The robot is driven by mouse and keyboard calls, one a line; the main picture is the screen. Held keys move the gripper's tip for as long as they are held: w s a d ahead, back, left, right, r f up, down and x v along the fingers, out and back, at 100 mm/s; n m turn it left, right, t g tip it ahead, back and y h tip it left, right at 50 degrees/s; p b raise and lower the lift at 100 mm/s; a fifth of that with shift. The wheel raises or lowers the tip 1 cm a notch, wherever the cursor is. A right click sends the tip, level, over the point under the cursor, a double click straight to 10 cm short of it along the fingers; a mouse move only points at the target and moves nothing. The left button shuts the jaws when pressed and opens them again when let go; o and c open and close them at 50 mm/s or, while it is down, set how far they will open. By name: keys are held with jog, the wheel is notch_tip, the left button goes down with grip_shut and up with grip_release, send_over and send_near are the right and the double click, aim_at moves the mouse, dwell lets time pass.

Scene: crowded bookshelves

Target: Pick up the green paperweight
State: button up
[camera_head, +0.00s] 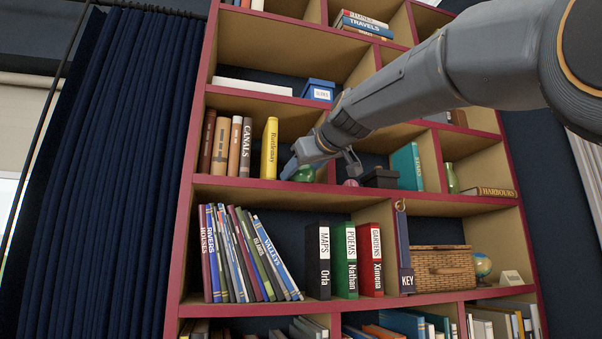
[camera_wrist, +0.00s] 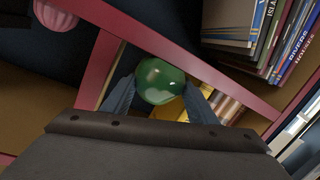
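The green paperweight (camera_head: 304,174) is a glossy green ball on the middle shelf, right of a yellow book, partly hidden by my gripper (camera_head: 322,160) in the head view. In the wrist view the paperweight (camera_wrist: 160,81) lies between the two blue-grey fingertips of my gripper (camera_wrist: 160,92). One finger is on each side of it, very close. I cannot tell whether both fingers touch it. Its underside and contact with the shelf are hidden.
A pink ball (camera_wrist: 55,16), also in the head view (camera_head: 351,183), and a dark box (camera_head: 380,177) stand right of the paperweight. The yellow book (camera_head: 269,148) stands to its left. The red shelf edge (camera_head: 260,185) runs below.

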jog(key=o, duration=0.5)
jog(key=shift+a, duration=0.1)
jog(key=shift+c, duration=0.2)
jog(key=shift+s, duration=0.1)
jog(key=b+v, duration=0.3)
jog(key=v, duration=0.4)
jog(key=shift+s+d, duration=0.2)
jog(key=shift+s, duration=0.1)
jog(key=shift+c, duration=0.4)
